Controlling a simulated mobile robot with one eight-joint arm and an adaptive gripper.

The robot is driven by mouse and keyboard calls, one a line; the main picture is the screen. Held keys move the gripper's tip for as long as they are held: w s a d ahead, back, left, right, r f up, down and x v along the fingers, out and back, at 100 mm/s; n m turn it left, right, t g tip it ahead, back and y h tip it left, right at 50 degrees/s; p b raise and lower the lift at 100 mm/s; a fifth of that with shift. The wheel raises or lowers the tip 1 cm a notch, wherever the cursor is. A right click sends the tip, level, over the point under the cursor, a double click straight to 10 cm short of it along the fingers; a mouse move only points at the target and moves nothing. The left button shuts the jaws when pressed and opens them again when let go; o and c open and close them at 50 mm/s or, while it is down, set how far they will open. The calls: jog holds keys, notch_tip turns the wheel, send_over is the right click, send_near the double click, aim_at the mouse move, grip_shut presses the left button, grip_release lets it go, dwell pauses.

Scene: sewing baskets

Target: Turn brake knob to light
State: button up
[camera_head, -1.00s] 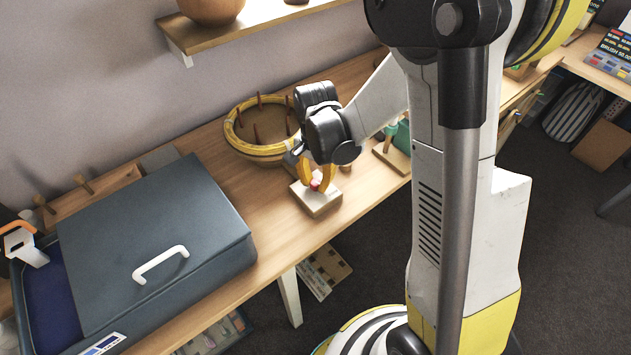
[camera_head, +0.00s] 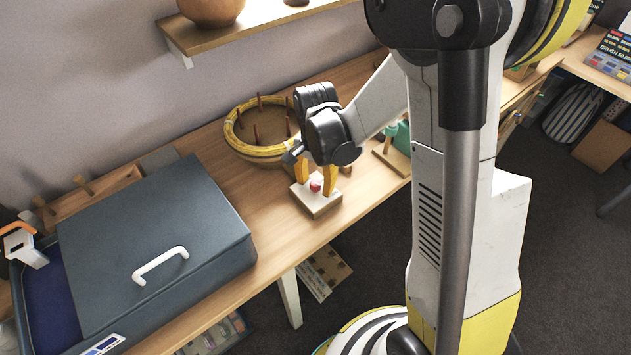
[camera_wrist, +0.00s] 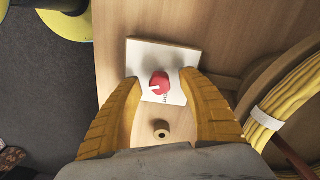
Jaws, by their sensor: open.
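The brake knob (camera_head: 316,186) is a small red knob on a white-topped wooden block (camera_head: 318,205) on the bench. In the wrist view the knob (camera_wrist: 160,83) has a white pointer mark aimed to the left and sits near the middle of the white plate (camera_wrist: 148,58). My gripper (camera_head: 318,190) is open above the block, one yellow finger on each side of the knob. In the wrist view both fingers (camera_wrist: 163,84) are apart from the knob, with clear gaps. The small markings beside the knob are too small to read.
A round basket with yellow coils (camera_head: 240,140) and upright pegs stands just behind the block. A small wooden peg (camera_wrist: 161,129) stands near the plate. A large grey-blue case (camera_head: 150,240) lies to the left. The bench's front edge is close to the block.

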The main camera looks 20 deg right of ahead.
aim_at(316, 183)
notch_tip(316, 183, up, 12)
dwell(0.5)
dwell(0.3)
